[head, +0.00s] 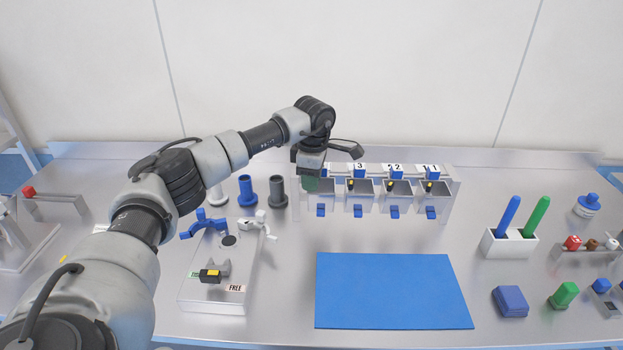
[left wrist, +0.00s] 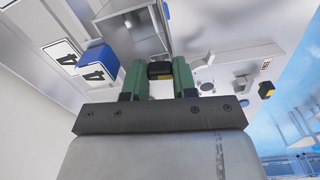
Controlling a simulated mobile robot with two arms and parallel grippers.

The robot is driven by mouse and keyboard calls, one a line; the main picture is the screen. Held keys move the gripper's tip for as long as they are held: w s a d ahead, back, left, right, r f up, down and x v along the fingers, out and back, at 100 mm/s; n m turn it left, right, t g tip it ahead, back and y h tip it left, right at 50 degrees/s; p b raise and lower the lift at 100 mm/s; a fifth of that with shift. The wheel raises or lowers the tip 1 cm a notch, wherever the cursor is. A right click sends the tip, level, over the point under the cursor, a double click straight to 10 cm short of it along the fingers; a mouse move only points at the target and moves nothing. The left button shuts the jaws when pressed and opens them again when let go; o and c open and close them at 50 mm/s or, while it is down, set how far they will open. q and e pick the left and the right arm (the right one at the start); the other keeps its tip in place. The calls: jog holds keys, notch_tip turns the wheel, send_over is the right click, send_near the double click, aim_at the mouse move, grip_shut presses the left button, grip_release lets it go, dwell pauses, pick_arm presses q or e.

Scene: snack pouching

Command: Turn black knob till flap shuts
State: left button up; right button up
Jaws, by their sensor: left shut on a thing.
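My left gripper (head: 311,184) reaches down onto the leftmost dispenser of a row, the one with a 4 label. In the left wrist view its green fingers are shut on a black knob with a yellow mark (left wrist: 160,69). The arm hides this knob and most of its dispenser in the head view. A blue tab (head: 320,210) shows at the front below the gripper; I cannot tell whether the flap there is open or shut. A clear grey chute wall (left wrist: 140,38) shows beyond the fingers. My right gripper is not in view.
Dispensers 3 (head: 357,199), 2 (head: 395,200) and 1 (head: 433,201) stand close on the right. A blue mat (head: 392,290) lies in front.

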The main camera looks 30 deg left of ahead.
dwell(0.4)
pick_arm(q)
jog(key=o, duration=0.9)
jog(key=shift+o, duration=0.2)
jog(key=shift+r, duration=0.1)
notch_tip(320, 180, up, 11)
jog(key=b, duration=0.2)
jog(key=shift+d, duration=0.2)
jog(key=shift+f, duration=0.2)
